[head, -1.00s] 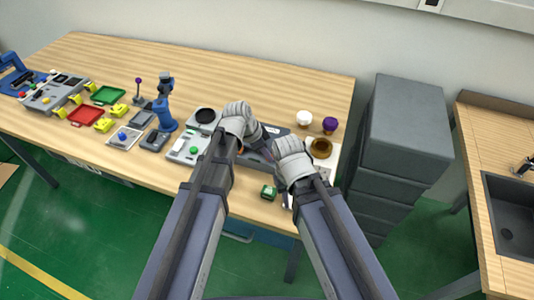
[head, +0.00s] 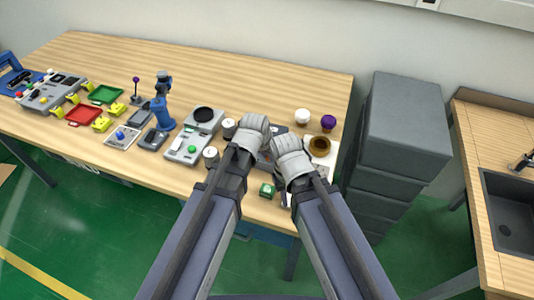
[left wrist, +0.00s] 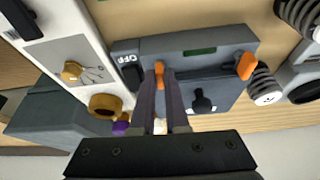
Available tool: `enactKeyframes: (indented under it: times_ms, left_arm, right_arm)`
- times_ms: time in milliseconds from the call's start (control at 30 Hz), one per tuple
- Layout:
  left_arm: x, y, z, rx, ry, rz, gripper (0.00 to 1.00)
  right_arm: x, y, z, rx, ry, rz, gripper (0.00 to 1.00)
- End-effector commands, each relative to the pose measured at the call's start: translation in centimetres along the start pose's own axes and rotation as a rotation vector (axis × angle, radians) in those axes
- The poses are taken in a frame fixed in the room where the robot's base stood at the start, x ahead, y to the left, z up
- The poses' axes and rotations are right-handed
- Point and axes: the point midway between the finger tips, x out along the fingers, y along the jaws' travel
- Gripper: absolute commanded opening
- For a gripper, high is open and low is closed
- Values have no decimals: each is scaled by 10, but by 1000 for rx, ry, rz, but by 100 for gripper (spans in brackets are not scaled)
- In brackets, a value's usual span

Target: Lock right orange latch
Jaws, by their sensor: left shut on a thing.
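The grey case (left wrist: 215,45) with a dark lid lies below my left gripper in the left wrist view. It has two orange latches. One orange latch (left wrist: 159,68) sits between my left fingertips (left wrist: 161,82), which are closed on it. This latch is on the head view's right side of the case. The other orange latch (left wrist: 245,65) stands clear, tilted. In the head view my left gripper (head: 254,134) and right gripper (head: 290,160) hide most of the case. The right gripper is beside the left one; its fingertips are hidden.
An OFF switch (left wrist: 128,59) is beside the held latch. A brown round dish (head: 319,145), a purple ball (head: 328,122) and a white ball (head: 302,116) stand to the right. Two ribbed cylinders (head: 211,155) (head: 229,127) stand at the left.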

Motion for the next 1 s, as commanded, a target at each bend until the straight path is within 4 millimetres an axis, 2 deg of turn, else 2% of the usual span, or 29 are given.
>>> enactKeyframes:
  times_ms: [733,767,833,1000]
  left_arm:
    - [0,1,1,-68,-4,-28,0]
    - [0,1,1,-68,-4,-27,16]
    - [0,1,1,-68,-3,-27,24]
    - [0,1,1,-67,-2,-27,25]
  right_arm:
    - [0,0,0,0,0,0,25]
    - [0,0,0,0,0,0,25]
    - [0,0,0,0,0,0,25]
    - [0,0,0,0,0,0,25]
